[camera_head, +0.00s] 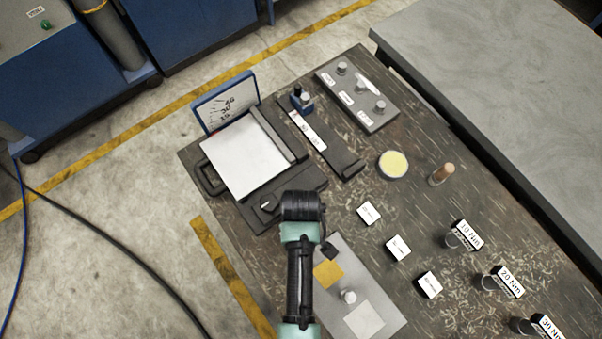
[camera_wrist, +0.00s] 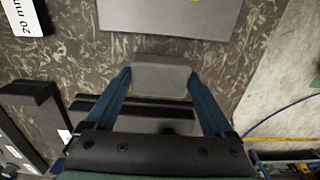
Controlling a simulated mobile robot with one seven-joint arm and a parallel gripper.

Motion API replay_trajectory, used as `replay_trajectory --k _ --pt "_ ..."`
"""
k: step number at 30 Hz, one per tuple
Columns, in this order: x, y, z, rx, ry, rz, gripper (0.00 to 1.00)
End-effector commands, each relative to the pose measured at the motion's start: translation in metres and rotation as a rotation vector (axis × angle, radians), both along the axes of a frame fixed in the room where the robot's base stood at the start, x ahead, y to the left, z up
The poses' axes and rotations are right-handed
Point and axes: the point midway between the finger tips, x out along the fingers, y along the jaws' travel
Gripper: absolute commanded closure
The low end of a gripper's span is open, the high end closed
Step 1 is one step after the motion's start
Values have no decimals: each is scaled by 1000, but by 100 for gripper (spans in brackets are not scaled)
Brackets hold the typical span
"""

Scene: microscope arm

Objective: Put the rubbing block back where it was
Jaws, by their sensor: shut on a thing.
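My gripper (camera_wrist: 160,84) is shut on a grey rubbing block (camera_wrist: 162,70) in the wrist view. The two blue fingers grip its left and right ends. The block is just short of the edge of a grey plate (camera_wrist: 172,18), over or near the dark tabletop; I cannot tell whether it touches the table. In the head view my arm covers most of the gripper, and I cannot clearly make out the block there. The same plate (camera_head: 388,304) carries a yellow patch (camera_head: 328,272), a pale square (camera_head: 364,320) and a round knob (camera_head: 348,296).
A black device with a white sheet (camera_head: 245,160) stands close beyond my wrist. Several small labelled blocks, one of them white (camera_head: 398,248), lie to the right. A yellow round pad (camera_head: 393,165) and a wooden peg (camera_head: 441,175) stand farther back. Bare tabletop lies between them.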

Motion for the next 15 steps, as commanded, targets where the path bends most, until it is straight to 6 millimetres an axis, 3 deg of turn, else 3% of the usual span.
replay_trajectory --k 3,14,15 --pt "1 0 -9 0 -1 0 65" --pt "1 0 -13 0 -1 0 65" --pt "0 0 -14 0 -1 0 11"
